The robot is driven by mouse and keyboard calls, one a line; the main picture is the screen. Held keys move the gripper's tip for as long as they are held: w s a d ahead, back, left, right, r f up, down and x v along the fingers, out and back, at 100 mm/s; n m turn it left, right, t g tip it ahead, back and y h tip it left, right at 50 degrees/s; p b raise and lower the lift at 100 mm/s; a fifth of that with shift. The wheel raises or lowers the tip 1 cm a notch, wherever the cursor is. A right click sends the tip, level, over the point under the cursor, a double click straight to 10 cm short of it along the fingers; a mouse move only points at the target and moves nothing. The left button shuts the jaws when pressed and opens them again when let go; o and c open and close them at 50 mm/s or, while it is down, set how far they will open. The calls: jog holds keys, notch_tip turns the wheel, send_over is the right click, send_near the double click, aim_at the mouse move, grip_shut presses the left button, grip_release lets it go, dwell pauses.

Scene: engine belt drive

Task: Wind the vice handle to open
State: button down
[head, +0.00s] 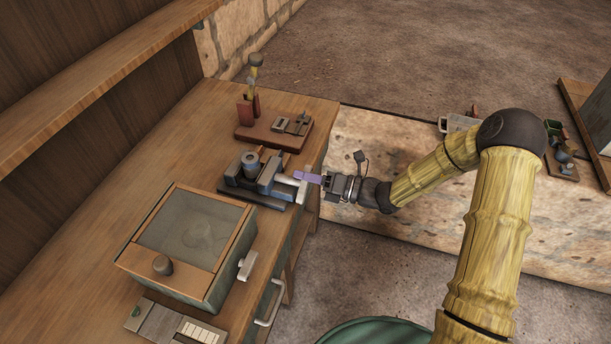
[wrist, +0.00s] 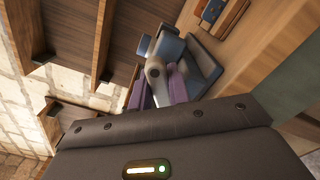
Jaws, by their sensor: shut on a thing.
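The vice (head: 240,186) is a blue-grey and dark metal tool near the right edge of the wooden workbench. A grey cylinder (head: 250,162) stands at its jaws. The light grey vice handle (head: 302,193) is at the vice's right end, by the bench edge. My gripper (head: 303,177), with purple fingers, reaches in from the right and is shut on the handle. In the wrist view my purple fingers (wrist: 158,90) lie on either side of a grey part of the handle (wrist: 156,77), with the blue-grey vice (wrist: 200,62) behind. The exact grip is partly hidden.
A shelf (head: 90,80) overhangs the left.

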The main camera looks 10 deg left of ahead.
jog(key=shift+s+f, duration=0.1)
jog(key=n, duration=0.4)
jog(key=shift+s+d+r+n, duration=0.1)
jog(key=shift+s+r+n, duration=0.1)
jog(key=shift+s+n, duration=0.15)
jog(key=n, duration=0.1)
jog(key=n+b, duration=0.1)
jog(key=n, duration=0.1)
jog(key=shift+s+r+n, duration=0.15)
jog(key=shift+s+n, duration=0.05)
jog(key=shift+n, duration=0.05)
jog(key=shift+r+n+b, duration=0.1)
jog(key=shift+n+b, duration=0.5)
jog(key=shift+n, duration=0.3)
jog(key=shift+s+a+n, duration=0.2)
jog(key=shift+a+n, duration=0.05)
jog(key=shift+n, duration=0.15)
jog(key=shift+r, duration=0.1)
